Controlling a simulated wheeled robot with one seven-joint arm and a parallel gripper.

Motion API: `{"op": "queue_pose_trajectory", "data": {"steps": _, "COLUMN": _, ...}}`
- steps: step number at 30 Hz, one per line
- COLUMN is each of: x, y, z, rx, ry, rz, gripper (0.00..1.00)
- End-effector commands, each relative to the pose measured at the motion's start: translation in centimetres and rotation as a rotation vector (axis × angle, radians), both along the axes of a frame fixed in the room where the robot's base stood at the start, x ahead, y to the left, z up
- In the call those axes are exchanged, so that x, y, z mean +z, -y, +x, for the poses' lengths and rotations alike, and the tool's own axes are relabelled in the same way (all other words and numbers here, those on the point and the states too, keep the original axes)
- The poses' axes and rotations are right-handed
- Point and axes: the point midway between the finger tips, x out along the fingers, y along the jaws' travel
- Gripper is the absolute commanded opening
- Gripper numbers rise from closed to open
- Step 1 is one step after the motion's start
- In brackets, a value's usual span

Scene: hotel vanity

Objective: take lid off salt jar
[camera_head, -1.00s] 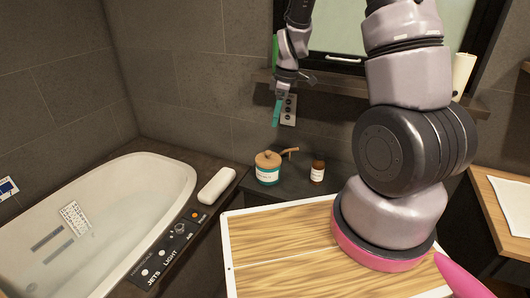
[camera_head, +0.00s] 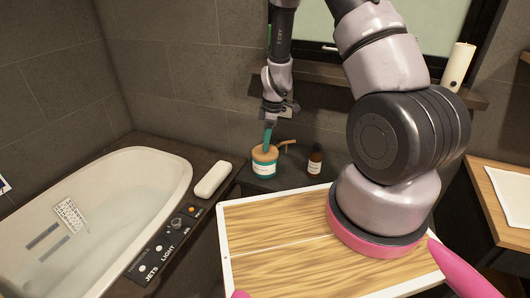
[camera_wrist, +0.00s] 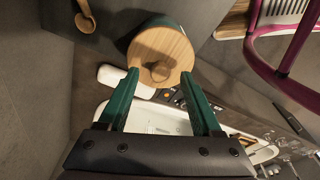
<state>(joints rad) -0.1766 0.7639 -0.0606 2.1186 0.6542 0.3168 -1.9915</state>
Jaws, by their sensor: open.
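The salt jar (camera_head: 264,170) is teal with a white label and stands on the dark counter behind my wooden-topped base. Its round wooden lid (camera_head: 261,156) is on it; in the wrist view the lid (camera_wrist: 163,52) has a round knob (camera_wrist: 159,71) at its middle. My gripper (camera_head: 267,137) points down just above the lid in the head view. In the wrist view my gripper (camera_wrist: 160,78) is open, with one green finger on each side of the knob. I cannot tell whether the fingers touch the lid.
A wooden spoon (camera_head: 287,142) sticks out beside the jar; its bowl (camera_wrist: 85,23) shows in the wrist view. A brown bottle (camera_head: 315,160) stands to the right. A white bar (camera_head: 212,180) lies on the tub's edge (camera_head: 150,153) to the left. A candle (camera_head: 458,68) stands on the ledge above.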

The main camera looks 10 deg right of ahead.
Motion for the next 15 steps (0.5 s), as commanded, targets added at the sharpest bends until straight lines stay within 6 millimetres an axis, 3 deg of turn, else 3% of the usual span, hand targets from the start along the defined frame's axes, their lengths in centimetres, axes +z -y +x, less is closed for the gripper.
{"op": "queue_pose_trajectory", "data": {"steps": 3, "x": -0.95, "y": -0.10, "z": 0.06, "rx": -0.001, "ry": 0.001, "rz": 0.000, "gripper": 0.66}}
{"op": "queue_pose_trajectory", "data": {"steps": 10, "x": -1.03, "y": -0.14, "z": 0.08, "rx": 0.000, "ry": 0.002, "rz": 0.000, "gripper": 0.66}}
{"op": "queue_pose_trajectory", "data": {"steps": 15, "x": -1.01, "y": -0.14, "z": 0.08, "rx": 0.000, "ry": 0.002, "rz": 0.000, "gripper": 0.01}}
